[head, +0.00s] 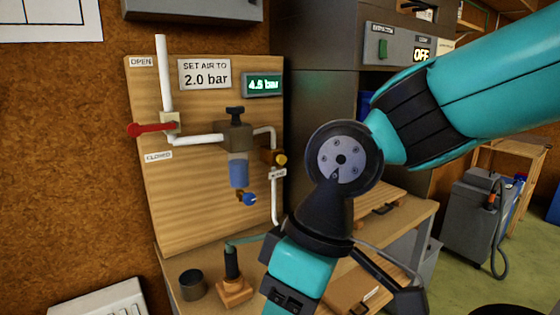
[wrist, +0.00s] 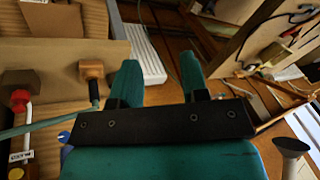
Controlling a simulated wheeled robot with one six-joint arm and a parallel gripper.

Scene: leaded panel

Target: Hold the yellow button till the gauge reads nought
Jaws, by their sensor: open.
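The yellow button (head: 281,159) sits on a small brass-coloured valve at the right edge of the wooden board, above a small label. The green-lit gauge (head: 263,85) at the board's upper right reads about 4.5 bar; its digits are small. My gripper (wrist: 158,70) is open in the wrist view, with two teal fingers apart and nothing between them. In the head view my arm is to the right of the button and the fingertips cannot be made out. A small yellow piece shows at the wrist view's lower left corner; I cannot tell if it is the button.
The wooden board (head: 200,218) carries a red lever (head: 150,129), white pipes, a blue knob (head: 247,199) and a sign reading 2.0 bar (head: 205,75). A dark cup (head: 193,285) and a black-handled tool on a wooden base (head: 234,290) stand on the bench below.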

